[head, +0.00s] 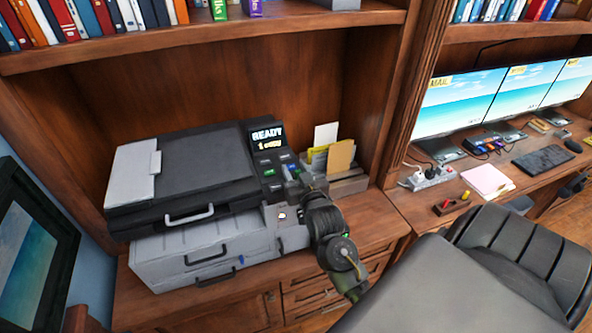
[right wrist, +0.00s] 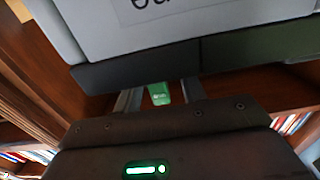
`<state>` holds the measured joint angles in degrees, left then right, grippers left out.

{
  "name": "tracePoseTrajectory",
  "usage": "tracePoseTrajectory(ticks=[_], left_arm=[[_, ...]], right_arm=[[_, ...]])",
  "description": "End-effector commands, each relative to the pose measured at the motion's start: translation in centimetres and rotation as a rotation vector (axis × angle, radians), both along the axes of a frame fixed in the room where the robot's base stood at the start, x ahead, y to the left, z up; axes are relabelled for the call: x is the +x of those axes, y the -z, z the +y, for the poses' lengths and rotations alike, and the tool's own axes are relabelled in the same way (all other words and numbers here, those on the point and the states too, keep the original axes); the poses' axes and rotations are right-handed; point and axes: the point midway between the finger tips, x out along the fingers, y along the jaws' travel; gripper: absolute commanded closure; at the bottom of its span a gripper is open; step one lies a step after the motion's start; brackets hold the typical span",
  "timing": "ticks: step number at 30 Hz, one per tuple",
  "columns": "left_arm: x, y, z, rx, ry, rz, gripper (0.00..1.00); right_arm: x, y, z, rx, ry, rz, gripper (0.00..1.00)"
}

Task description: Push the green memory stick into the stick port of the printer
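The fingertips and the stick's far end are hidden behind a dark edge there. In the head view my right gripper (head: 306,180) is close against the printer's right side, and the stick is too small to tell. The stick port cannot be made out. My left gripper is out of view.
A holder with folders and papers (head: 345,180) stands right of the printer, close to my right arm. Book shelves hang above. A desk with monitors (head: 460,100), a power strip (head: 428,178) and a black chair (head: 515,250) lie to the right.

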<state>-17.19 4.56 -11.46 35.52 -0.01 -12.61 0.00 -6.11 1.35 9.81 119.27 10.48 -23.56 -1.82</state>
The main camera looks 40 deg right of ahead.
Motion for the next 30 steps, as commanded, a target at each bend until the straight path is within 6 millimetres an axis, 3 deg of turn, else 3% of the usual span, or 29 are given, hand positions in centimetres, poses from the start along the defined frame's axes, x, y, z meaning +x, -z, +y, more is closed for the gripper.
tracePoseTrajectory(ticks=[8, 21, 30], left_arm=[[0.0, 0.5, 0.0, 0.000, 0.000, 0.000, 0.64], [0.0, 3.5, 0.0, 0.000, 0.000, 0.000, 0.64], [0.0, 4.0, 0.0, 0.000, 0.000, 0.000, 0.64]], right_arm=[[-0.8, 0.2, 0.3, 0.000, 0.000, -0.001, 0.59], [-8.4, 0.4, 2.9, 0.002, 0.000, 0.002, 0.59], [-10.2, 0.0, 3.6, 0.001, 0.000, 0.000, 0.59]])
